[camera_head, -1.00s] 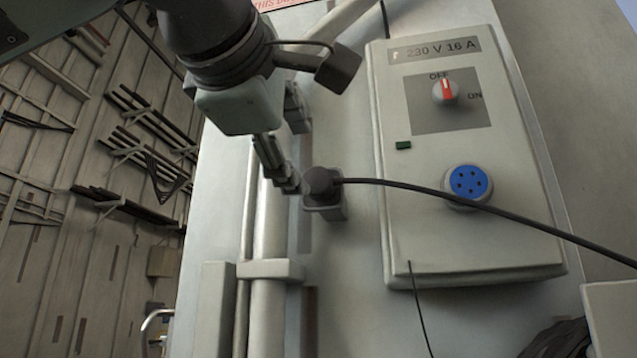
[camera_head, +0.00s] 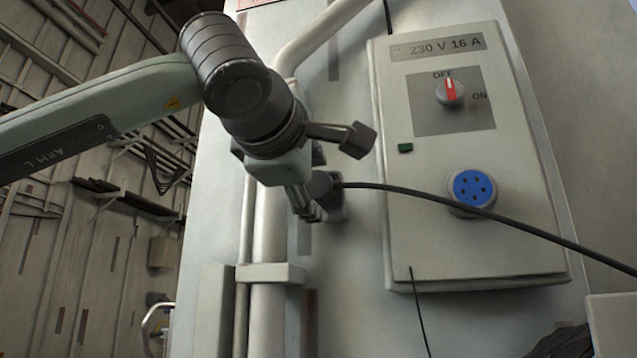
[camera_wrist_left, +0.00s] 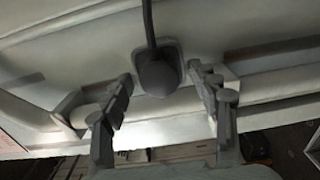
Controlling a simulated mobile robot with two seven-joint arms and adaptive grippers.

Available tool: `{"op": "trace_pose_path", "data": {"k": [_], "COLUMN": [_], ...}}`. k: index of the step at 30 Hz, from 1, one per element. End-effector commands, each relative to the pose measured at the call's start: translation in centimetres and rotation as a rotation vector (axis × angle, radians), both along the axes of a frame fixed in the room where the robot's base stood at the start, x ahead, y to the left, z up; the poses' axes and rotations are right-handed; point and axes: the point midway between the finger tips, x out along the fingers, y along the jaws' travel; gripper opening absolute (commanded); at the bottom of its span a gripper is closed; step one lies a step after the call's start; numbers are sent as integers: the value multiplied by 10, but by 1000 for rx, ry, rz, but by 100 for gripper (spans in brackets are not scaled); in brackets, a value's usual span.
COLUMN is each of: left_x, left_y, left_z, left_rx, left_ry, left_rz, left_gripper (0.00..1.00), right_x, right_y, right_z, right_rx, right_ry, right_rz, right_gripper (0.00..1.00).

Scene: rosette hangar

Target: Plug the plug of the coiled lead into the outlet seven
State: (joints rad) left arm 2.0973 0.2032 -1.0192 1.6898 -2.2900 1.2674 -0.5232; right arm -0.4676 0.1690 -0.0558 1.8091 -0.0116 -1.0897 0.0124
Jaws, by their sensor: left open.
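The plug (camera_head: 321,185) is a dark rounded piece seated at a small grey holder (camera_head: 338,208) on the wall panel. Its black lead (camera_head: 420,191) runs right, crossing in front of the box. My left gripper (camera_head: 308,212) is at the plug, partly covering it and the holder. In the left wrist view, the open fingers (camera_wrist_left: 161,80) stand on either side of the plug (camera_wrist_left: 157,76), with gaps showing. A round blue outlet (camera_head: 471,188) is on a grey box marked 230 V 16 A; I read no seven on it. My right gripper is out of view.
The grey box (camera_head: 430,255) carries a red-marked switch (camera_head: 450,91) pointing to OFF and a small green piece (camera_head: 405,147). A thick vertical pipe (camera_head: 268,240) with a bracket (camera_head: 270,273) runs close to the gripper. Wall racks (camera_head: 120,195) stand at left.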

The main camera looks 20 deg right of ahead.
Motion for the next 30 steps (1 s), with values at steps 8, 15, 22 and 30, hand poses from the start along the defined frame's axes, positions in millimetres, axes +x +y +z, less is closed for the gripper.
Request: {"op": "trace_pose_path", "data": {"k": [8,15,22,30], "left_x": [7,7,6,6], "left_y": [-5,-4,-4,-4], "left_z": [0,0,0,0], "left_rx": [0,1,0,0], "left_ry": [0,-1,-1,-1], "left_rz": [0,0,0,0], "left_gripper": [60,60,60,60], "right_x": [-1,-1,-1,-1], "right_y": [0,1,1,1], "right_z": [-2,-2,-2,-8], "right_rx": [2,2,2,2], "right_ry": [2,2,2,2], "right_rz": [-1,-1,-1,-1], "right_gripper": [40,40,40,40]}}
